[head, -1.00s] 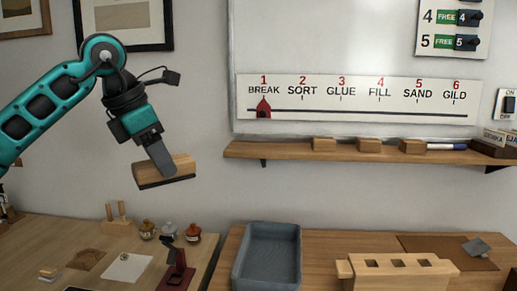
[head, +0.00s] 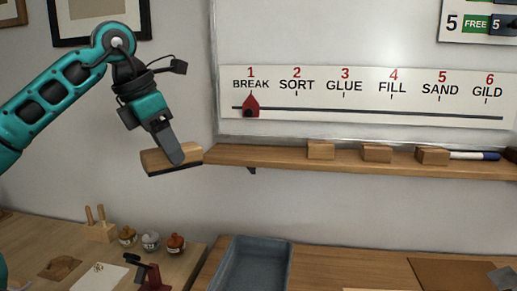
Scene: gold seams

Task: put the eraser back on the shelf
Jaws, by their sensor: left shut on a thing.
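The eraser (head: 158,161), a wooden block with a dark underside, is in my left gripper (head: 175,156). The gripper is shut on it and holds it in the air, slightly tilted, at the left end of the shelf. The shelf (head: 280,160) is a long wooden ledge on the wall under the whiteboard. The eraser is at about the shelf's height in the picture; I cannot tell whether they touch. My right gripper is not in view.
Several things stand on the shelf: wooden blocks (head: 321,149) and a marker (head: 472,155) at the right. The shelf's left part is bare. Below are a grey tray (head: 228,268), small jars (head: 150,240) and a red-and-black stand (head: 150,275).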

